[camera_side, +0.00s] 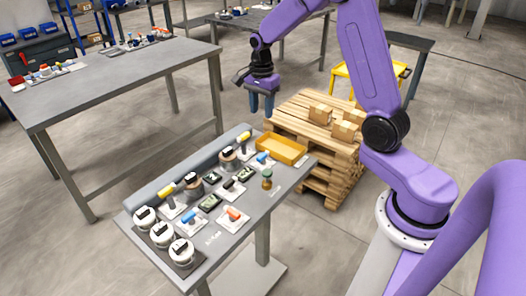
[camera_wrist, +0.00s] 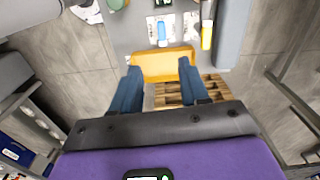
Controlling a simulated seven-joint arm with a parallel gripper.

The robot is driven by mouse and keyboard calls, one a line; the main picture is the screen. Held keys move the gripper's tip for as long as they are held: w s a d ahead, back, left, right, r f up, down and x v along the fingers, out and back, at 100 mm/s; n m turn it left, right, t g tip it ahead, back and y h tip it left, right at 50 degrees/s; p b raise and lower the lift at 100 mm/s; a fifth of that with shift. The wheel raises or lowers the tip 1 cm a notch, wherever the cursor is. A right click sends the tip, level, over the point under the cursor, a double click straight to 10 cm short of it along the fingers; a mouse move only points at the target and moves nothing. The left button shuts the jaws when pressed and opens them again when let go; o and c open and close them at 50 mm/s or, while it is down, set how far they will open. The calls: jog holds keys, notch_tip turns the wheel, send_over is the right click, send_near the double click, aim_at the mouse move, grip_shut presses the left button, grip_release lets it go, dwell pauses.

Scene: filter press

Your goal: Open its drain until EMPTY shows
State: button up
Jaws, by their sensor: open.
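My gripper (camera_side: 262,106) hangs open and empty in the air, beyond the far end of the bench (camera_side: 232,238). In the wrist view its two blue fingers (camera_wrist: 160,84) are spread apart. On the bench are blue-handled valves (camera_side: 190,217) (camera_side: 263,158) and a red-handled valve (camera_side: 234,214) on white plates. The farther blue handle also shows in the wrist view (camera_wrist: 161,30). Yellow levers (camera_side: 167,191) stand along the grey back rail; one shows in the wrist view (camera_wrist: 207,36). Small dark displays (camera_side: 209,202) sit between the valves; their text is too small to read.
A yellow tray (camera_side: 281,150) is at the bench's far end, also in the wrist view (camera_wrist: 165,64). White round pots (camera_side: 181,251) stand at the near end. A small brownish bottle (camera_side: 267,180) stands near the edge. A pallet stack (camera_side: 325,172) with boxes is beside the bench.

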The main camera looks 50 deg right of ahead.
aim_at(263, 154)
jog(key=shift+m, duration=0.4)
jog(key=f, duration=1.2)
jog(key=d+f, duration=0.1)
jog(key=f, duration=0.4)
jog(key=shift+w+f, duration=0.15)
jog(key=shift+f, duration=0.25)
grip_shut()
